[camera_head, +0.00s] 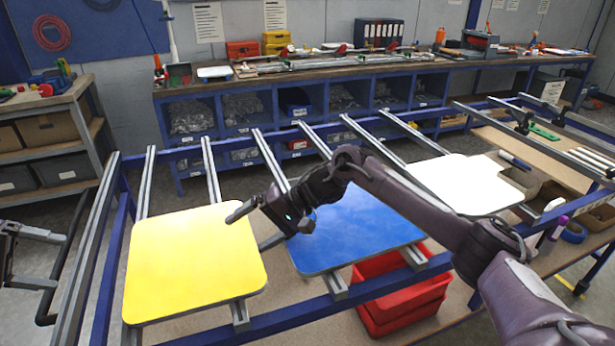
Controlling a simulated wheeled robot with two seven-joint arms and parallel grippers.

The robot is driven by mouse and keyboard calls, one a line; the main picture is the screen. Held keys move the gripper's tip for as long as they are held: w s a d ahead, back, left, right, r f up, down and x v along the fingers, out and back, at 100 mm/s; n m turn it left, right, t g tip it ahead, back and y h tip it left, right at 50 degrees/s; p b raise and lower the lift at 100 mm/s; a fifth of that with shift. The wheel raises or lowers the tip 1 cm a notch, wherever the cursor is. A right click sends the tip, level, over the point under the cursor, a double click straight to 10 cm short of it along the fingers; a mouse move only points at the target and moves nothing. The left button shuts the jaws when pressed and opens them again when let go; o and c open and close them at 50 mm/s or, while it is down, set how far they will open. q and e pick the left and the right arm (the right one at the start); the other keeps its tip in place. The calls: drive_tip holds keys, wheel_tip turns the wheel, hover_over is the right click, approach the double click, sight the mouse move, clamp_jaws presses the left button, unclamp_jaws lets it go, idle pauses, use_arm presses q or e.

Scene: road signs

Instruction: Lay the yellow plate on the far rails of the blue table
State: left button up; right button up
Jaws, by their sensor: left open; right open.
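The yellow plate (195,265) lies flat on the near part of the rails of the blue table (300,318), at the left. The far rails (212,172) behind it are bare. My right gripper (248,231) is open at the plate's right edge. One finger reaches over the plate's upper right corner and the other is in the gap beside the blue plate. I cannot tell whether a finger touches the plate. My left gripper (45,258) is open and empty at the left picture edge, apart from the plate and left of the table frame.
A blue plate (355,232) lies right of the yellow one, partly under my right gripper. A white plate (465,186) lies further right, partly behind my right arm. Red bins (400,300) stand below the rails. A workbench (430,68) stands behind.

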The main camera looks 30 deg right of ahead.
drive_tip(key=shift+d, duration=0.15)
drive_tip(key=v, duration=1.1)
drive_tip(key=shift+s+d+r, duration=0.15)
drive_tip(key=shift+d+r, duration=0.1)
drive_tip(key=shift+d, duration=0.05)
